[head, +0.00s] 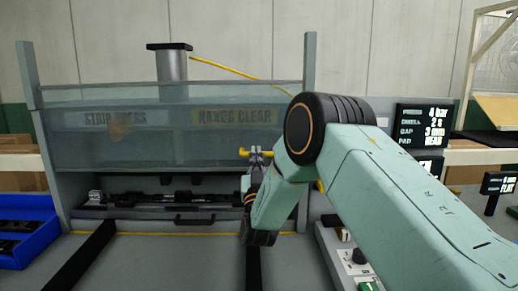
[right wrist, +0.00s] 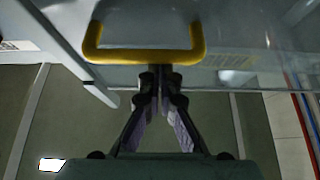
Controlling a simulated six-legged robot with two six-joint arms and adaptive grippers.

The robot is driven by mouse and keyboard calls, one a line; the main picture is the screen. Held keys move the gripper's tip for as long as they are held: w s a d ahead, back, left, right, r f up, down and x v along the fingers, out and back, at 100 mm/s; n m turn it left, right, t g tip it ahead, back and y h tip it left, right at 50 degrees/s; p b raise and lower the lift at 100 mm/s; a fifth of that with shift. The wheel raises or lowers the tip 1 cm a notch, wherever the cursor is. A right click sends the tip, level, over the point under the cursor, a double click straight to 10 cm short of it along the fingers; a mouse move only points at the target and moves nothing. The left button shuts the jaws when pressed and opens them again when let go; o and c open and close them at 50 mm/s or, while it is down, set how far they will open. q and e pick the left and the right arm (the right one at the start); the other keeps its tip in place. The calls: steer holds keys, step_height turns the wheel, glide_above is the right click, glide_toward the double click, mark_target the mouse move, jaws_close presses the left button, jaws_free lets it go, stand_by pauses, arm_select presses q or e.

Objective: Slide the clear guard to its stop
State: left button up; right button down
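The clear guard (head: 160,140) is a bluish see-through panel between two grey posts, with its lower edge above the press bed. Its yellow handle (head: 244,153) is partly hidden by my right gripper (head: 256,152). In the right wrist view the yellow handle (right wrist: 145,57) is a U-shaped bar lying across the picture. There my right gripper (right wrist: 160,72) has its fingertips drawn together at the bar, with nothing seen between them. The tips look at or very near the bar; contact is not clear. My left gripper is out of view.
A dark strip assembly (head: 165,198) lies in the press below the guard. A blue bin (head: 25,235) stands at left. My right arm hides the area right of the press.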

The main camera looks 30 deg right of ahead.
step_height(320, 180, down, 7)
steer(key=b, duration=0.4)
steer(key=shift+w, duration=0.15)
